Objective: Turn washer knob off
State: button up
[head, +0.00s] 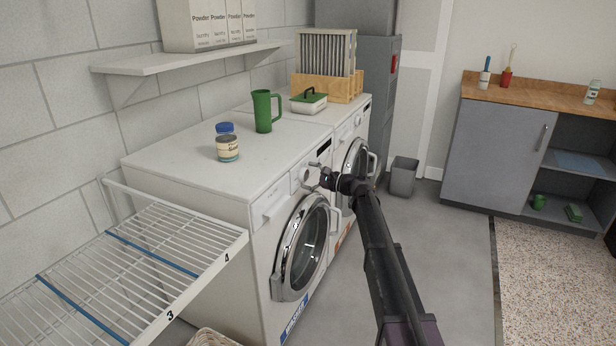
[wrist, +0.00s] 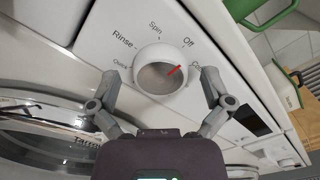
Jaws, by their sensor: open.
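The washer (head: 190,185) is the nearer white front-loader, with a blue "WASHER" label low on its front. Its white round knob (wrist: 155,58) also shows in the head view (head: 304,173), partly behind my gripper. In the wrist view the knob's red mark points up and right, between the "Off" label and a label starting "Co". "Spin", "Rinse" and "Quick" run to the left of "Off". My gripper (wrist: 160,88) is open, its fingers on either side of the knob. I cannot tell whether they touch it. In the head view my gripper (head: 319,179) is at the control panel.
A second white machine (head: 345,118) stands beyond the washer. On top are a blue-lidded jar (head: 228,147), a green mug (head: 264,112) and a green-lidded container (head: 309,102). A wire rack (head: 150,255) is at left. Grey floor (head: 440,235) is open at right.

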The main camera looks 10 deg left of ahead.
jog(key=shift+d, duration=0.1)
jog(key=v, duration=1.1)
jog(key=shift+s+d, duration=0.15)
jog(key=shift+d, duration=0.25)
jog(key=s+d+f+n+g+h, duration=0.2)
jog(key=s+f+n+h, duration=0.3)
jog(key=s, duration=0.4)
jog(key=s+d+f+n+g+h, duration=0.1)
jog(key=s+f+n+g+h, duration=0.15)
jog(key=s+f, duration=0.65)
jog(key=s+d+f+n+g+h+p, duration=0.1)
jog(key=s+d+f+n+h, duration=0.15)
jog(key=s+d+h, duration=0.5)
jog(key=s+d+f+n+g+h, duration=0.1)
jog(key=s+d+n+h, duration=0.3)
jog(key=s, duration=0.7)
notch_tip(320, 180, up, 31)
jog(key=d+m+y+p, duration=0.1)
jog(key=y+p, duration=0.1)
jog(key=p, duration=2.9)
jog(key=shift+s, duration=0.15)
